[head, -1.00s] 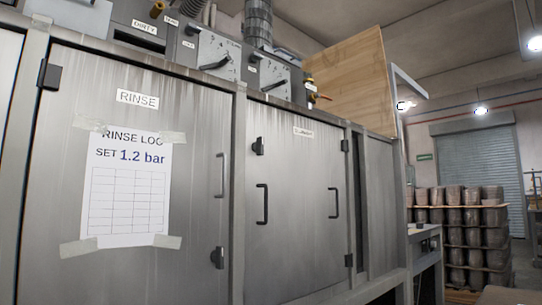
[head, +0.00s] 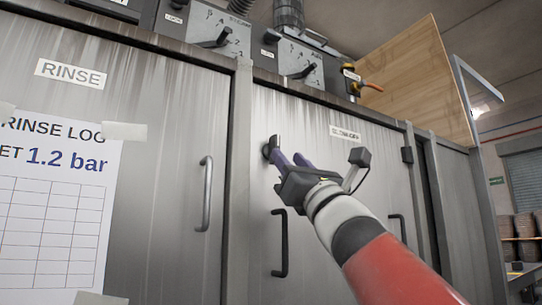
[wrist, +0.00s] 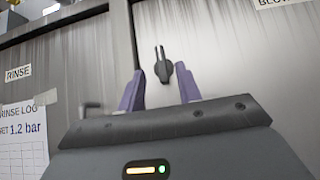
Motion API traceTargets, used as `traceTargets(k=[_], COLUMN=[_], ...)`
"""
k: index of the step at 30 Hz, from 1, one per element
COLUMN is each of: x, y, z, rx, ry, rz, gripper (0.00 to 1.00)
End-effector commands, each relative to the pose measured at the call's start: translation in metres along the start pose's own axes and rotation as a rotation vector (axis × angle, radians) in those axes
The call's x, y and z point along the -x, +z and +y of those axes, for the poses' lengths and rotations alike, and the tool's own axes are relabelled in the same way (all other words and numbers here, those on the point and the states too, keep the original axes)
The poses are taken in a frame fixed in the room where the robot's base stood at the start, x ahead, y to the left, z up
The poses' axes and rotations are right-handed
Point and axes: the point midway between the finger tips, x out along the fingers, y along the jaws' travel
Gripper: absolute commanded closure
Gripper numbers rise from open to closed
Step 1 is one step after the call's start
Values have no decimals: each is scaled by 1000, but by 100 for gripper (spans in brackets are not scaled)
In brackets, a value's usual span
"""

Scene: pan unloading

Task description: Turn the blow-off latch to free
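The blow-off latch (head: 270,148) is a small dark handle on the steel door under the label starting "BLOW". In the wrist view the latch (wrist: 163,68) stands roughly upright, just beyond and between my fingertips. My gripper (head: 289,159) has purple fingers and reaches up to the latch from the lower right. In the wrist view my gripper (wrist: 159,74) is open, with a gap between its fingers and nothing held. In the head view the fingers partly cover the latch, and I cannot tell whether they touch it.
A black bar handle (head: 280,243) is on the blow-off door below my gripper. The rinse door (head: 150,150), with a grey handle (head: 206,194) and a taped log sheet (head: 50,205), is at left. Rotary switches (head: 303,70) sit above the doors.

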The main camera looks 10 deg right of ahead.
Motion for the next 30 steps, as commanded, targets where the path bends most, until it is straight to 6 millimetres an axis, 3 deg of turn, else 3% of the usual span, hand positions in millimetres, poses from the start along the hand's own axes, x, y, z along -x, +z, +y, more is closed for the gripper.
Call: traceTargets(k=[3, 9, 20, 28, 30], x=[-25, -49, -54, -54, -54], y=[2, 1, -1, -1, -1], z=[0, -1, -1, -1, -1], rx=[-3, -5, -5, -5, -5], ry=[-1, -3, -3, -3, -3], rz=[2, 2, 2, 2, 2], gripper=[65, 65, 65, 98, 100])
